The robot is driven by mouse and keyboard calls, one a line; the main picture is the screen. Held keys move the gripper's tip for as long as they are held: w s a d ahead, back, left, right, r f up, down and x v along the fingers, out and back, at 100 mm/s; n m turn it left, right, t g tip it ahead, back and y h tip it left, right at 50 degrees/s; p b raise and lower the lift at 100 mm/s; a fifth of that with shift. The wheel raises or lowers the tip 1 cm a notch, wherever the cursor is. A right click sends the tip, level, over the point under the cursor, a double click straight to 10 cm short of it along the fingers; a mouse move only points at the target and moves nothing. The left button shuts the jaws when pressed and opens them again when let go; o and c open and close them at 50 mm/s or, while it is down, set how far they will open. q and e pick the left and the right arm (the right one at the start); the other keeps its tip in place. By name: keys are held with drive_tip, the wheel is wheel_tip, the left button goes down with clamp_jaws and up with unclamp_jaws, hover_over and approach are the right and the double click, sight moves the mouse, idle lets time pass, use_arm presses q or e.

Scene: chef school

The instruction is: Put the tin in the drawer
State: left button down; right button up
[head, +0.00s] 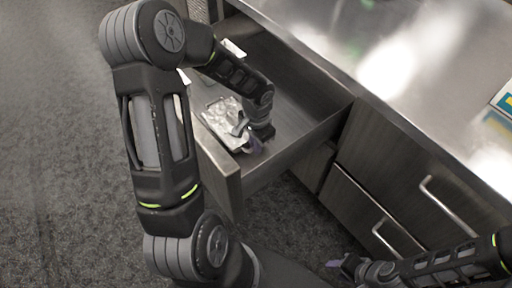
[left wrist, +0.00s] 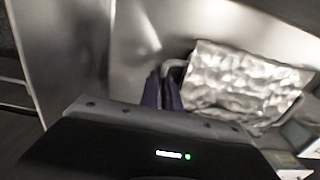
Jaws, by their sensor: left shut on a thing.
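The tin (head: 222,117), a flat silvery tray with a crinkled, shiny surface, is within the open metal drawer (head: 232,190), near its front. It also shows in the left wrist view (left wrist: 245,82), with a thin looped edge or handle by my fingers. My left gripper (head: 252,143) reaches down into the drawer and is shut on the tin at its near edge. In the left wrist view, its two dark fingers (left wrist: 163,92) are close together. Whether the tin touches the drawer floor is unclear. My right gripper (head: 343,265) is low at the bottom right, away from the tin; its opening is unclear.
A steel counter (head: 400,55) spans the upper right above the drawer. Shut drawers with bar handles (head: 440,200) are to the right. A small white thing (head: 234,48) shows at the drawer's far end. Grey floor (head: 60,150) is clear at left.

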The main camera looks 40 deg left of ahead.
use_arm(q)
drive_tip(key=shift+f, duration=0.65)
drive_tip(key=c, duration=2)
unclamp_jaws()
drive_tip(key=shift+f, duration=0.15)
drive_tip(key=o, duration=0.4)
drive_tip(key=shift+o, duration=0.2)
drive_tip(key=shift+r, duration=0.25)
drive_tip(key=shift+r, duration=0.2)
wheel_tip(320, 180, up, 12)
drive_tip(key=p, duration=0.2)
drive_tip(key=shift+d+f, duration=0.15)
drive_tip(key=shift+f, duration=0.05)
